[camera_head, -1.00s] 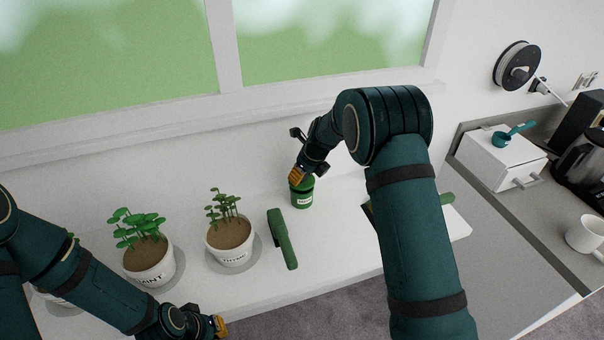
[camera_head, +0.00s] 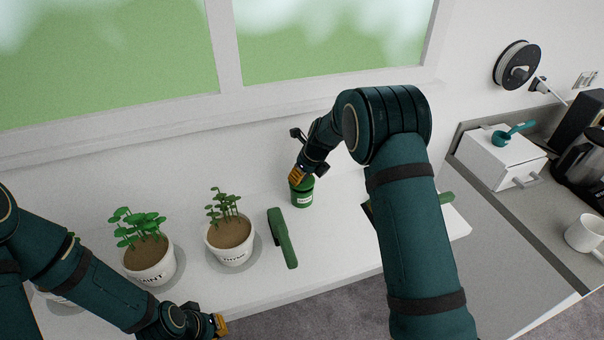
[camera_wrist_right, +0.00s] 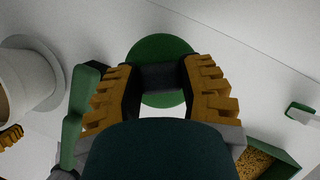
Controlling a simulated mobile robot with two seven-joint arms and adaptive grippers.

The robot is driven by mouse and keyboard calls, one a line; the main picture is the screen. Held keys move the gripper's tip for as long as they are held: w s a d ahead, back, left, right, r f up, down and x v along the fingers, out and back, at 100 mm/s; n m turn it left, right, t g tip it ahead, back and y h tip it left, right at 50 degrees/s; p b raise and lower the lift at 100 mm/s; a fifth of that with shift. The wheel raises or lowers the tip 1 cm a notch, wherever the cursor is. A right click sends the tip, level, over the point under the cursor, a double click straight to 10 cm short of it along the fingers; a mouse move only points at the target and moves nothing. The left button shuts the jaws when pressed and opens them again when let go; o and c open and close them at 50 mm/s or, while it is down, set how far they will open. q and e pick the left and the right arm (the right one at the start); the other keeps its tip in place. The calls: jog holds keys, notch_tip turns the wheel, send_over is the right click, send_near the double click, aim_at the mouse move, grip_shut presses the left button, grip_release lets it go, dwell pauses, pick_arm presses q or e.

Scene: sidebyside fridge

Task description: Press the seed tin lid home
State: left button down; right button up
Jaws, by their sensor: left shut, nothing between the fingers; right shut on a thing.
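The seed tin (camera_head: 302,197) is a small green cylinder with a pale label, upright on the white sill shelf. Its green lid (camera_wrist_right: 160,50) is a round disc in the right wrist view. My right gripper (camera_head: 296,175) points down at the tin's top, its yellow fingers closed on the dark knob (camera_wrist_right: 160,77) of the lid. The lid is at the tin's top; I cannot tell whether it is fully seated. The fingers partly hide the lid. My left gripper (camera_head: 220,325) is shut and empty near the shelf's front edge, away from the tin.
Two potted seedlings (camera_head: 231,243) (camera_head: 150,262) stand left of the tin. A green tool (camera_head: 283,238) lies between the pots and tin. A green tray of seeds (camera_wrist_right: 262,160) lies right of the tin, mostly behind my right arm. A mug (camera_head: 586,234) stands on the right counter.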

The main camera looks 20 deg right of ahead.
aim_at(310, 184)
jog(key=shift+f+b, duration=0.4)
jog(key=shift+f, duration=0.45)
jog(key=o, duration=1)
jog(key=v, duration=0.7)
jog(key=shift+d+r, duration=0.1)
jog(key=shift+r, duration=0.2)
jog(key=shift+s+f, duration=0.1)
